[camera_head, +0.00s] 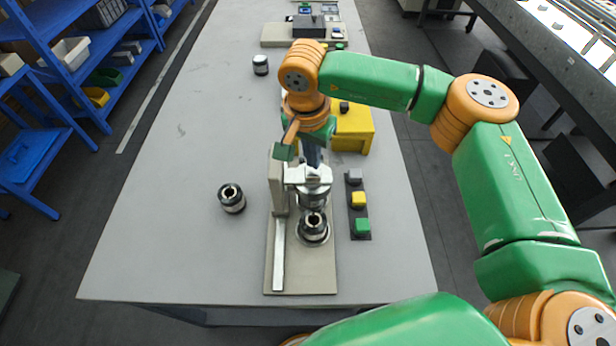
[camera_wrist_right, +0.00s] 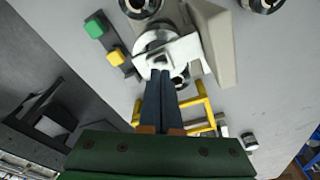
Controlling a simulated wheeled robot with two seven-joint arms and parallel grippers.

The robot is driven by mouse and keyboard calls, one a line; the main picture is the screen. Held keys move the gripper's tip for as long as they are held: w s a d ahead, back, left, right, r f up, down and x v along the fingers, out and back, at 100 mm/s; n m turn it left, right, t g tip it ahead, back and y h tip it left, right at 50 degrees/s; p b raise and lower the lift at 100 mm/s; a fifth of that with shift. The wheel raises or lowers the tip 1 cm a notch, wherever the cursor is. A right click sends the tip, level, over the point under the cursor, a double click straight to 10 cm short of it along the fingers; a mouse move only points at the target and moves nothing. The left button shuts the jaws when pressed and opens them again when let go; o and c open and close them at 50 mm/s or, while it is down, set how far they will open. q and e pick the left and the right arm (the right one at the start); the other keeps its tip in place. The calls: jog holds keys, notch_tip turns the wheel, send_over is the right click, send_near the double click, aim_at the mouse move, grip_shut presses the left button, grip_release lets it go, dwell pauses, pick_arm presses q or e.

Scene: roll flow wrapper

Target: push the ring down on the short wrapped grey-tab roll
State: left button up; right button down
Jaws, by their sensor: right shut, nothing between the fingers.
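The silver-white ring piece (camera_head: 313,190) sits on a bracket beside the upright post (camera_head: 278,190) of the fixture; it also shows in the wrist view (camera_wrist_right: 150,40). A black-and-silver roll (camera_head: 313,228) stands upright on the fixture just in front of the ring, its top edge showing in the wrist view (camera_wrist_right: 140,6). I cannot make out a grey tab on it. My right gripper (camera_head: 313,163) is shut and empty, its dark fingers (camera_wrist_right: 162,76) pointing down at the bracket's far edge, close to it or touching; I cannot tell which. My left gripper is out of view.
A second roll (camera_head: 232,199) stands on the table left of the fixture, another roll (camera_head: 260,65) farther back. A strip with grey, yellow and green buttons (camera_head: 358,200) lies right of the fixture. A yellow stand (camera_head: 352,130) is behind.

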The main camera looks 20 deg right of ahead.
aim_at(313, 172)
jog(key=shift+f+b, duration=1.85)
jog(key=shift+f, duration=0.3)
notch_tip(313, 172, up, 9)
jog(key=p, duration=0.6)
jog(key=shift+f+p, duration=0.1)
jog(key=shift+p, duration=0.2)
jog(key=shift+f, duration=0.1)
